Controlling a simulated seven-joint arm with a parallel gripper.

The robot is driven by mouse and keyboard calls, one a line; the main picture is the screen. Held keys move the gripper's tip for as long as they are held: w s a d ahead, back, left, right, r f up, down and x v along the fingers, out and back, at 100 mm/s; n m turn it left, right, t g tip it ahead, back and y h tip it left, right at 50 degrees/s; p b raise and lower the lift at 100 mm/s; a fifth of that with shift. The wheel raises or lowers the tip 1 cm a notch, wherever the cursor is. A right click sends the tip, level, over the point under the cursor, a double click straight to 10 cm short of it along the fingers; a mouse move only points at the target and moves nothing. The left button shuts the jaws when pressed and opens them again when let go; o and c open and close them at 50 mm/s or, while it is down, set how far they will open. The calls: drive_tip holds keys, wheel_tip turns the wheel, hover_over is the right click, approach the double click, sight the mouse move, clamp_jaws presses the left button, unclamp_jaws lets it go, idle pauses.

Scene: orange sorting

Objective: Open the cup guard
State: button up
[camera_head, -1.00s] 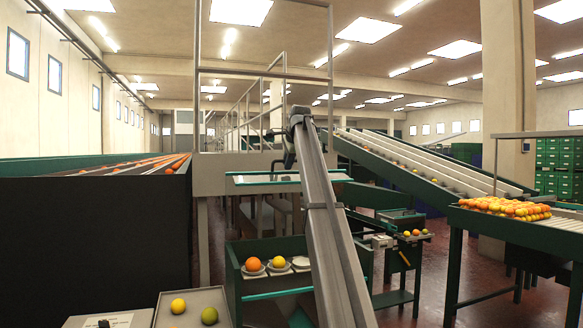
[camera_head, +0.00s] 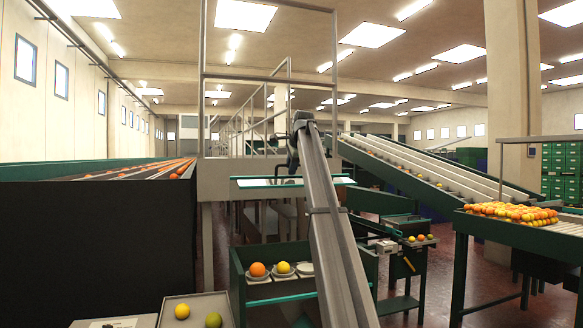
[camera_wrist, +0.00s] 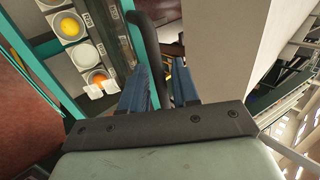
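In the head view, a green bench box (camera_head: 237,290) holds a row of pale cups. One cup holds an orange fruit (camera_head: 257,270), one a yellow fruit (camera_head: 283,268), and a third cup (camera_head: 305,268) looks empty. The wrist view shows the cups (camera_wrist: 88,55) at upper left, beside a dark strip with labels (camera_wrist: 118,30). My gripper (camera_wrist: 163,68) has two blue fingers apart. In the head view my gripper is small and dark, above and beyond the box.
A tray (camera_head: 205,300) with a yellow and a green fruit stands at lower left. A big dark conveyor (camera_head: 90,240) fills the left side. A pale railed frame (camera_head: 225,185) stands beyond the box. A sloping conveyor (camera_head: 430,170) and a table of oranges (camera_head: 530,235) are at right.

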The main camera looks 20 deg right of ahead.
drive_tip(key=v, duration=1.3)
drive_tip(key=shift+s+r, duration=0.25)
drive_tip(key=shift+r, duration=0.05)
drive_tip(key=shift+d, duration=0.1)
